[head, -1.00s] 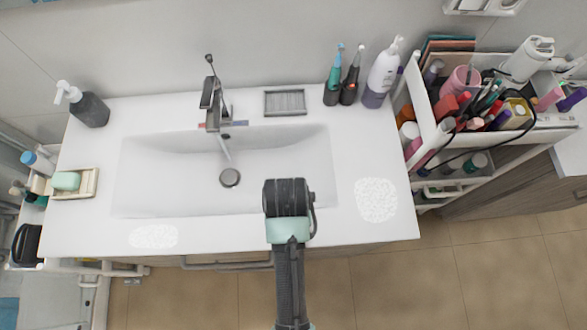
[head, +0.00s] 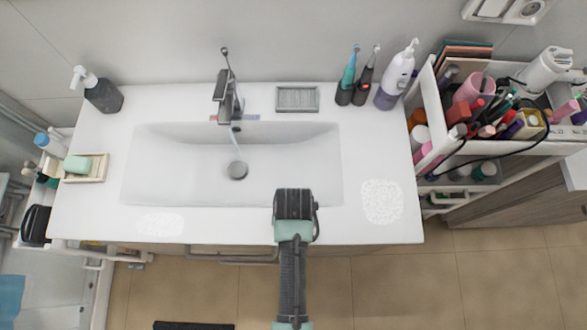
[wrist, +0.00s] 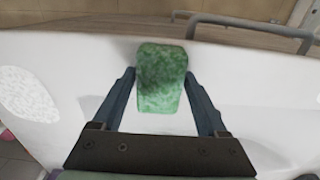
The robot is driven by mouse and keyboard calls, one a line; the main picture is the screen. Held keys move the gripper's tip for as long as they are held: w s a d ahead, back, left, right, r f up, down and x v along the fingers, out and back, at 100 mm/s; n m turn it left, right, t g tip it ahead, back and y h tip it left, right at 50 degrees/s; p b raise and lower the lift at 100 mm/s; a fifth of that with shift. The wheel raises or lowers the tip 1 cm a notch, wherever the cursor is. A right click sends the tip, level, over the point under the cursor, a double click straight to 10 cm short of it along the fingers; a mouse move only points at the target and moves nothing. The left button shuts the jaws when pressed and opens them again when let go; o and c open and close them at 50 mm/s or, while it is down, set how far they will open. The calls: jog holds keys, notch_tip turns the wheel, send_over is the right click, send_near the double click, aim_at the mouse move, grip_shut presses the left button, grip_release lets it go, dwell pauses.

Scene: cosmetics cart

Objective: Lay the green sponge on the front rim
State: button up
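The green sponge (wrist: 162,78) is a mottled block between the two fingertips of my gripper (wrist: 161,74) in the wrist view. The fingertips close in on its sides, and it appears held. It overlaps the strip of the white front rim there, but I cannot tell whether it touches the surface. In the head view my arm reaches over the front rim (head: 235,226) right of its middle, hiding the fingers and the sponge.
White speckled patches lie on the rim at left (head: 160,223) and right (head: 382,202). The rim between them is bare. A faucet (head: 225,95) stands behind the basin (head: 290,160). A soap tray (head: 98,170) sits left; a loaded cart (head: 430,100) stands right.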

jog(key=shift+o, duration=1.2)
jog(key=shift+r, duration=0.15)
